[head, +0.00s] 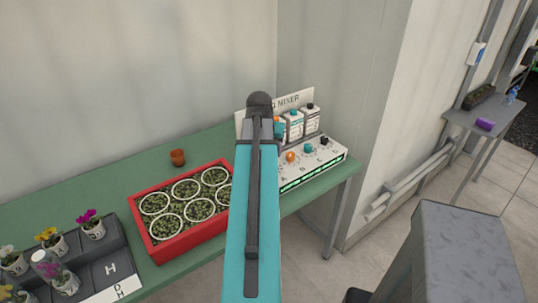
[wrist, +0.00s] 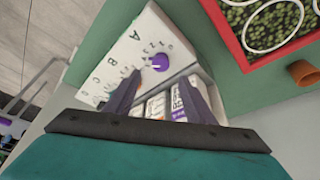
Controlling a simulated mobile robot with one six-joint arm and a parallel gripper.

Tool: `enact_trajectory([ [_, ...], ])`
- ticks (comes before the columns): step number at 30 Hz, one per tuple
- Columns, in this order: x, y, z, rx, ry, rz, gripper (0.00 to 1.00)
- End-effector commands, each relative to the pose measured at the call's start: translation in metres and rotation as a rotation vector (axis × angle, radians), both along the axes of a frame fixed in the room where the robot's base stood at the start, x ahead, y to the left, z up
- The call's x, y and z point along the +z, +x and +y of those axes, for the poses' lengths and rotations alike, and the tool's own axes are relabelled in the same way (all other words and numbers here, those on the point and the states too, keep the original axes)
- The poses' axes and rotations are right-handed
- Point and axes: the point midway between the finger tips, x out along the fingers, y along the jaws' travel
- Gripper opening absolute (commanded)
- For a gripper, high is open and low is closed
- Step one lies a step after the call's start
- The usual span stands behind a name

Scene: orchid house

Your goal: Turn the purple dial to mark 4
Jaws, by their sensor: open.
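The purple dial (wrist: 160,62) shows in the wrist view on the white mixer panel (wrist: 135,50), next to the letter A. It has a small white pointer line, and printed marks around it are too small to read surely. My gripper (wrist: 161,80) is open, with its two dark fingers apart, just short of the dial in the picture. I cannot tell whether either finger touches it. In the head view my arm hides the purple dial and the gripper; the mixer panel (head: 325,163) shows to the right of it.
Orange (head: 290,157), teal (head: 308,147) and black (head: 324,140) dials line the panel. Bottles (head: 312,119) stand behind them. A red tray (head: 185,250) with round pots and a terracotta pot (head: 177,157) are on the green bench (head: 110,180).

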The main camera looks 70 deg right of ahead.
Motion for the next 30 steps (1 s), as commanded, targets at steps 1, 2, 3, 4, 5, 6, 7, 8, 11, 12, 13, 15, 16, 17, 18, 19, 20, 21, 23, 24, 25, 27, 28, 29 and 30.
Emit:
enact_trajectory([
  [1,0.005,0.0,0.002,0.0,-0.002,-0.001,0.49],
  [2,0.008,0.0,0.003,0.0,-0.002,0.0,0.49],
  [3,0.011,-0.001,0.005,0.0,-0.001,0.0,0.49],
  [4,0.014,-0.001,0.006,0.0,-0.001,0.0,0.49],
  [5,0.016,-0.001,0.007,0.0,-0.002,0.0,0.49],
  [6,0.02,-0.001,0.009,0.0,-0.002,0.0,0.49],
  [7,0.023,-0.001,0.01,0.0,-0.001,0.0,0.49],
  [8,0.025,-0.001,0.011,0.0,-0.001,0.0,0.49],
  [11,0.033,-0.002,0.014,0.0,-0.001,0.0,0.49],
  [12,0.036,-0.002,0.015,0.0,-0.001,0.0,0.49],
  [13,0.037,-0.002,0.016,0.0,0.0,0.0,0.49],
  [15,0.04,-0.002,0.017,0.001,0.0,0.0,0.49],
  [16,0.041,-0.002,0.017,0.001,0.0,0.0,0.49],
  [17,0.042,-0.002,0.018,0.001,0.001,0.0,0.49],
  [18,0.043,-0.002,0.018,0.001,0.001,0.0,0.49],
  [19,0.044,-0.002,0.018,0.001,0.001,0.0,0.49],
  [20,0.044,-0.002,0.019,0.001,0.001,0.0,0.49],
  [21,0.044,-0.002,0.019,0.001,0.001,0.0,0.49],
  [23,0.044,-0.002,0.019,0.001,0.001,0.0,0.49],
  [24,0.044,-0.002,0.019,0.001,0.001,0.0,0.49],
  [25,0.044,-0.002,0.019,0.001,0.001,0.0,0.49],
  [27,0.044,-0.002,0.019,0.001,0.001,0.0,0.49],
  [28,0.044,-0.002,0.019,0.001,0.001,0.0,0.49],
  [29,0.044,-0.002,0.019,0.001,0.001,0.0,0.49],
  [30,0.044,-0.002,0.019,0.001,0.001,0.0,0.49],
])
